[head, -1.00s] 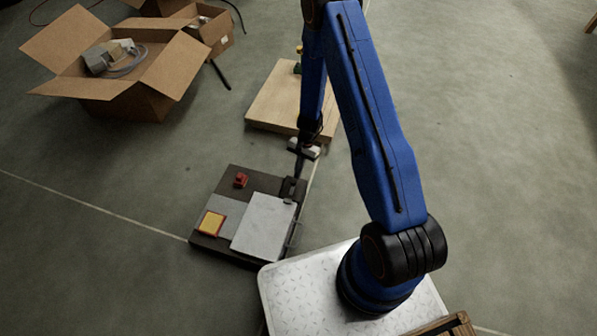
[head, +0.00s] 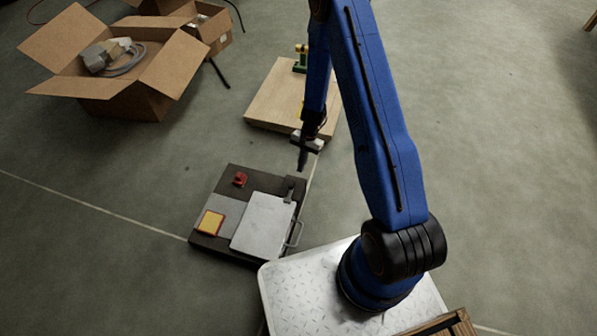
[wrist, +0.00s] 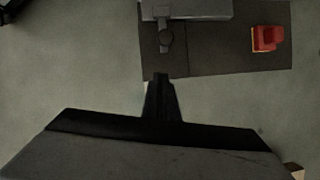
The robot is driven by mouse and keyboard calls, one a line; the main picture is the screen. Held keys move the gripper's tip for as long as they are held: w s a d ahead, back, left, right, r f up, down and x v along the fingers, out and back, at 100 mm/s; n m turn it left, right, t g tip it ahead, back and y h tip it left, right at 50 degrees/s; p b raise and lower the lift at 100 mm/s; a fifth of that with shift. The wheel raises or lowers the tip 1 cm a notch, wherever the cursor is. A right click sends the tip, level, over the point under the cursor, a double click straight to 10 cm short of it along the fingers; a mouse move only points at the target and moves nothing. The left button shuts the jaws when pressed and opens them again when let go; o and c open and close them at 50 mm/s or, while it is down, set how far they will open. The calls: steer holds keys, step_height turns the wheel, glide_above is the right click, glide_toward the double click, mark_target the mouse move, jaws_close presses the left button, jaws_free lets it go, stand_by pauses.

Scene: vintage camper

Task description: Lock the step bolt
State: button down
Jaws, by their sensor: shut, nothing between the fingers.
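A dark board (head: 230,180) lies on the floor and carries a pale grey step plate (head: 264,226) with a wire handle (head: 297,234) at its right side. A small dark bolt (head: 290,188) sits at the plate's upper right corner. My gripper (head: 302,168) is shut and empty, just beyond the board's far right corner and apart from the bolt. Its fingertips (wrist: 160,77) show at the board's edge in the wrist view.
A red block (head: 240,179) and a yellow pad (head: 211,222) sit on the board. A wooden board (head: 275,100) with small fittings lies behind my gripper. Open cardboard boxes (head: 150,75) stand at the upper left.

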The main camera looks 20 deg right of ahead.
steer(key=v, duration=0.8)
steer(key=shift+d, duration=0.1)
stand_by(0.3)
